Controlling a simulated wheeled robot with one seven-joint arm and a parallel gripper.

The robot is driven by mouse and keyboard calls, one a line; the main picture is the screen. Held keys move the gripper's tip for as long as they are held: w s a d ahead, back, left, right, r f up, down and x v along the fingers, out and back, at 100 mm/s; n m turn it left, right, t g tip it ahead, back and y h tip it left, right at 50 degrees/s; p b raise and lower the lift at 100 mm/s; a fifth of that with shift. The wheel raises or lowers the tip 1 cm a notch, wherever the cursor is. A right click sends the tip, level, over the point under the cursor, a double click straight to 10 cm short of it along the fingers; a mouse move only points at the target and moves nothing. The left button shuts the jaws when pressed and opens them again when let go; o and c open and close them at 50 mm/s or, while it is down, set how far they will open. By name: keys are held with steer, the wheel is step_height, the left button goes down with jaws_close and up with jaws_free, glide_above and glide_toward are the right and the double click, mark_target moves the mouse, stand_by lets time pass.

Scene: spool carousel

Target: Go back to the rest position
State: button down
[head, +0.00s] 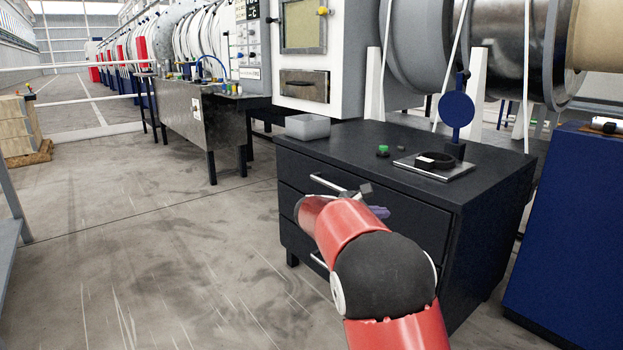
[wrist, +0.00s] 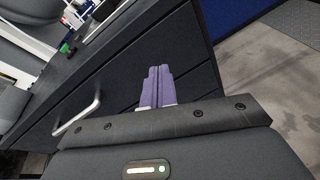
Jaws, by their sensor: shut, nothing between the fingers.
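My gripper (wrist: 156,86) shows in the wrist view with its two purple fingers pressed together and nothing between them. It is in front of the dark drawer cabinet (head: 465,235), apart from it as far as I can tell. In the head view my red and black arm reaches toward the cabinet front and hides part of the drawers. Only a bit of the purple fingers (head: 379,212) shows there. A drawer handle (wrist: 76,117) is to the left of the fingers in the wrist view.
On the cabinet stand a grey open box (head: 308,127), a small green-topped piece (head: 383,150), a plate with a black ring (head: 435,160) and a blue disc on a stand (head: 456,110). A blue cabinet (head: 575,240) stands at right.

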steer(key=s+d+r+m+g+y+p, duration=0.2)
steer(key=s+m+y, duration=0.65)
steer(key=s, duration=1.45)
steer(key=s+a+f+m+y, duration=0.2)
steer(key=s+m, duration=0.3)
steer(key=s, duration=0.4)
steer(key=s+a+f+m+y, duration=0.2)
steer(key=s+a+m, duration=0.3)
steer(key=s, duration=0.5)
steer(key=shift+f+m+p, duration=0.3)
steer(key=shift+f+m, duration=0.05)
steer(key=shift+m, duration=0.4)
